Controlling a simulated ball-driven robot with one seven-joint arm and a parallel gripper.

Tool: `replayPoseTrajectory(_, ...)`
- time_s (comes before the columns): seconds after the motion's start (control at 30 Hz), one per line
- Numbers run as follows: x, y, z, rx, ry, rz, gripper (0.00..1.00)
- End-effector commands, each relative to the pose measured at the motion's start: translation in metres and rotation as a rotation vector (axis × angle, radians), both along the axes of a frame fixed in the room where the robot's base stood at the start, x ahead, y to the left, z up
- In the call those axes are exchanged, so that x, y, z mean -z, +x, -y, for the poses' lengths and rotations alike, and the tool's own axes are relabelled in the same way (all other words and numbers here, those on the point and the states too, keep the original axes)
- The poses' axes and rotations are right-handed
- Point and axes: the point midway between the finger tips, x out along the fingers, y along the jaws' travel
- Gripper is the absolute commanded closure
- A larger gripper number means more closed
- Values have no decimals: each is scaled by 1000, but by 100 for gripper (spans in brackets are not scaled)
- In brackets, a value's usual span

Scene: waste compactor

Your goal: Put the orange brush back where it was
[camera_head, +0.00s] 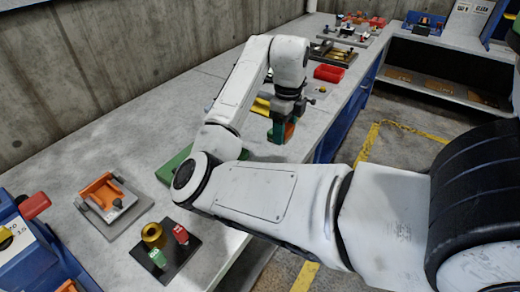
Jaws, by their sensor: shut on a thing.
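My gripper (279,137) hangs pointing down over the workbench (132,147), near its front edge. It is shut on a small orange thing, which looks like the orange brush (290,130); only a small part of it shows beside the green finger. Its lower end is close to the bench top, and I cannot tell whether it touches. My arm hides part of the bench around and behind the gripper.
A yellow item (262,106) lies behind the gripper, and a red tray (329,73) is further along. A green object (172,164) is partly behind my arm. An orange fixture (104,193) and a dark plate (172,262) with small parts are at the near left.

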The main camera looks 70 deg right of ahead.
Motion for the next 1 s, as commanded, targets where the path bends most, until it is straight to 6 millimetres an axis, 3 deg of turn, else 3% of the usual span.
replayPoseTrajectory(0.1, 14, 27, 2, -6, 1, -5, 65)
replayPoseTrajectory(0.2, 35, 40, 3, -5, 1, -6, 65)
replayPoseTrajectory(0.4, 55, 61, 5, -3, 1, -1, 65)
replayPoseTrajectory(0.67, 70, 72, 6, -3, 2, -1, 65)
replayPoseTrajectory(0.83, 94, 72, 6, -1, 3, -2, 65)
replayPoseTrajectory(1.0, 101, 72, 7, -1, -1, 0, 65)
